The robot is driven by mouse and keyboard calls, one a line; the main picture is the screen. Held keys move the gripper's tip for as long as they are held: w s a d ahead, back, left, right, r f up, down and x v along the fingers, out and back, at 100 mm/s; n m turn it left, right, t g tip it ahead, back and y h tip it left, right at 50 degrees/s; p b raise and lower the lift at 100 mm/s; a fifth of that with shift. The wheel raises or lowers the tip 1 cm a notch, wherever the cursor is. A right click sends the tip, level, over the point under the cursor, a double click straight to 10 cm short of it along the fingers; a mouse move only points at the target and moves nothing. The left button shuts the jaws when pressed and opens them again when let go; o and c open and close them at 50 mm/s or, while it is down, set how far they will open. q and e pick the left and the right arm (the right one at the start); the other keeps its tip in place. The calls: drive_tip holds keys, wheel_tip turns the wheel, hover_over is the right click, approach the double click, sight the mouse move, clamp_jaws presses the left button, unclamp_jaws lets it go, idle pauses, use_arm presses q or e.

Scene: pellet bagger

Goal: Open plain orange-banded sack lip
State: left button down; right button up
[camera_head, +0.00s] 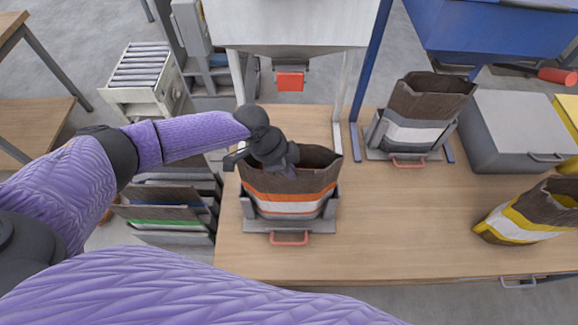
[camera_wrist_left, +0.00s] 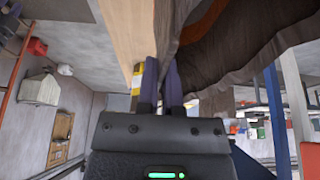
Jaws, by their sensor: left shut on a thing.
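The brown sack with an orange and white band (camera_head: 290,201) stands upright in a grey holder (camera_head: 318,226) with a red handle, on the wooden table. Its top is partly open, showing a dark inside. My left gripper (camera_head: 286,172) is at the left part of the sack's rim. In the left wrist view my left gripper (camera_wrist_left: 170,105) is shut on the brown sack lip (camera_wrist_left: 180,50), which runs up between its fingers. The gripper and wrist hide part of the rim in the head view. My right gripper is in neither view.
A grey-banded sack (camera_head: 420,110) stands in another holder at the back right. A yellow-banded sack (camera_head: 525,215) leans at the right edge. A grey box (camera_head: 515,130) stands behind it. A machine with a red flap (camera_head: 290,82) is above and behind. The table middle (camera_head: 400,220) is clear.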

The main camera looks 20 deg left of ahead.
use_arm(q)
drive_tip(key=shift+s+d+r+p, duration=0.1)
drive_tip(key=shift+s+d+p, duration=0.05)
drive_tip(key=shift+s+p, duration=0.35)
drive_tip(key=c, duration=0.8)
unclamp_jaws()
drive_tip(key=shift+w, duration=0.1)
drive_tip(key=v, duration=0.9)
drive_tip(key=shift+a+r+p, duration=0.25)
drive_tip(key=shift+r+p, duration=0.05)
drive_tip(key=shift+p, duration=0.05)
